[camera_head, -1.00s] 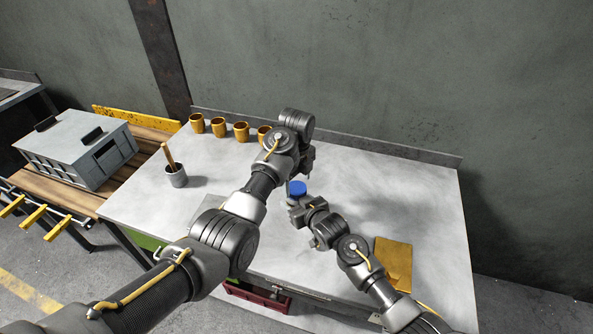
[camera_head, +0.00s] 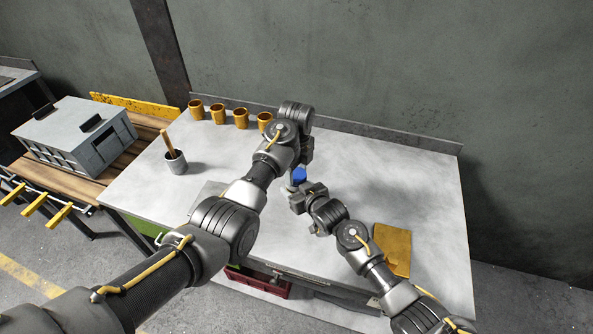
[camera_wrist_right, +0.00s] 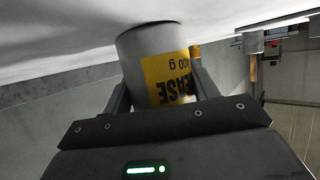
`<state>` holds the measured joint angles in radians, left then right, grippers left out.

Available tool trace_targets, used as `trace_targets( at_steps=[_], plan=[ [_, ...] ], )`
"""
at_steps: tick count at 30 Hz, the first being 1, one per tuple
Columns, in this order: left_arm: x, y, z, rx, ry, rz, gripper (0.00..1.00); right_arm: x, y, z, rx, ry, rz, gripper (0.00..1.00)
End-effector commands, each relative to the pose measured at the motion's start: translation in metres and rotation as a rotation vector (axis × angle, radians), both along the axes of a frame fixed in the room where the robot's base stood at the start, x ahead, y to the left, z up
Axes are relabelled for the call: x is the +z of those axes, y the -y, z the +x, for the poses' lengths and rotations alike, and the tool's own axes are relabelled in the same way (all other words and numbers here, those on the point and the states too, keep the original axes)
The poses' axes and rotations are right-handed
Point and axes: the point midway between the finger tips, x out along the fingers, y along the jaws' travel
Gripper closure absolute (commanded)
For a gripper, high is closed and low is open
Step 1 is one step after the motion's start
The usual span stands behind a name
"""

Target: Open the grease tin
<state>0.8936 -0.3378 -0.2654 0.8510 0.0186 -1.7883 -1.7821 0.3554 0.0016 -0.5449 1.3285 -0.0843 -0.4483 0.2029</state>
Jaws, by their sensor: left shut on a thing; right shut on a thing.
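The grease tin (camera_wrist_right: 142,62) is a pale grey cylinder with a yellow label, in the right wrist view. That view is upside down, and the tin's base is at the table surface. My right gripper (camera_head: 297,192) is shut on the tin's body, one finger on each side. The blue lid (camera_head: 299,175) shows in the head view between my two grippers. My left gripper (camera_head: 304,164) is shut on the blue lid from above and behind. The tin's upper end is hidden in the wrist view, and I cannot tell whether lid and tin still touch.
Several orange cups (camera_head: 240,118) stand along the table's back edge. A grey pot (camera_head: 176,162) with a wooden handle stands at the left. A yellow-brown pad (camera_head: 392,250) lies at the right. The table's right part (camera_head: 420,195) is clear.

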Motion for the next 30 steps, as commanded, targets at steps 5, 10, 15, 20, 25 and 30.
trace_targets(
  at_steps=[5, 10, 15, 20, 25, 30],
  plan=[
    [0.0, 0.0, 0.0, 0.198, -0.002, 0.001, 0.73, -0.003, 0.001, -0.001, -0.001, -0.005, -0.003, 1.0],
    [0.0, 0.0, 0.0, 0.212, -0.002, 0.001, 0.73, -0.003, 0.001, -0.001, -0.002, -0.005, -0.003, 1.0],
    [0.0, 0.0, 0.0, 0.211, -0.002, 0.001, 0.36, -0.003, 0.001, -0.001, -0.002, -0.005, -0.003, 1.0],
    [0.0, 0.0, 0.0, 0.21, -0.001, 0.0, 0.24, -0.003, 0.001, -0.001, -0.002, -0.005, -0.003, 1.0],
    [0.0, 0.0, 0.0, 0.209, -0.001, 0.0, 0.24, -0.003, 0.001, -0.001, -0.001, -0.005, -0.003, 1.0],
    [0.014, 0.001, 0.0, 0.208, 0.002, -0.002, 0.24, -0.003, 0.001, -0.001, -0.001, -0.005, -0.003, 1.0]
  ],
)
